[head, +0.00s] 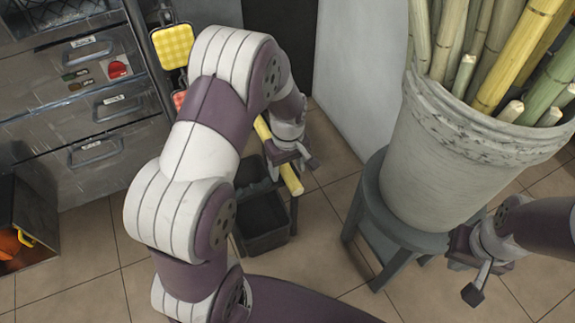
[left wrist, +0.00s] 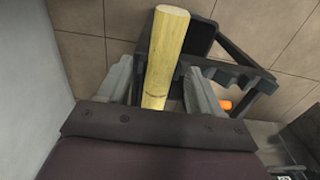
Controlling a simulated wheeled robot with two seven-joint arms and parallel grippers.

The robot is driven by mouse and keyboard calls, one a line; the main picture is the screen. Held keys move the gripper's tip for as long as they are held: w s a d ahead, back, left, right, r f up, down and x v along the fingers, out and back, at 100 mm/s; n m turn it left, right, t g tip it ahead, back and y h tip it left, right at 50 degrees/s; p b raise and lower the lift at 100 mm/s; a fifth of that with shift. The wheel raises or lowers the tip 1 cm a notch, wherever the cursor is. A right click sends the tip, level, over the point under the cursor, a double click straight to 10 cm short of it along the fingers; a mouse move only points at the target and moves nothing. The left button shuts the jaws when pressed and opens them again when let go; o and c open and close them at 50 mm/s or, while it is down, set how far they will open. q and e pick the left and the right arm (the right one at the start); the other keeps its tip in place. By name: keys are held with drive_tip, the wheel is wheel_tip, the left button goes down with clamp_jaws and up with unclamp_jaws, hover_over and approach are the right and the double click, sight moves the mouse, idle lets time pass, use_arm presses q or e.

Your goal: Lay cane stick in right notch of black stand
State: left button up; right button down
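The cane stick (head: 291,179) is a thick yellow stick, held in my left gripper (head: 290,160) over the black stand. In the left wrist view the stick (left wrist: 166,50) sits between the two fingers of my left gripper (left wrist: 160,97), its cut end pointing away. The black stand (left wrist: 235,72) has a notched rail right of the stick in that view. The stick looks above the stand, but contact is unclear. In the head view my arm and gripper hide much of the stand (head: 293,215). My right gripper (head: 466,278) looks open and empty beside the stool.
A black bin (head: 262,222) stands at the stand. A grey bucket (head: 450,165) full of cane sits on a blue-grey stool (head: 368,215) to the right. Metal drawers (head: 95,110) stand at left. Tiled floor (head: 320,255) is bare between bin and stool.

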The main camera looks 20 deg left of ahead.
use_arm(q)
wheel_tip(320, 180, up, 13)
drive_tip(key=p, duration=0.7)
drive_tip(key=shift+f, duration=0.15)
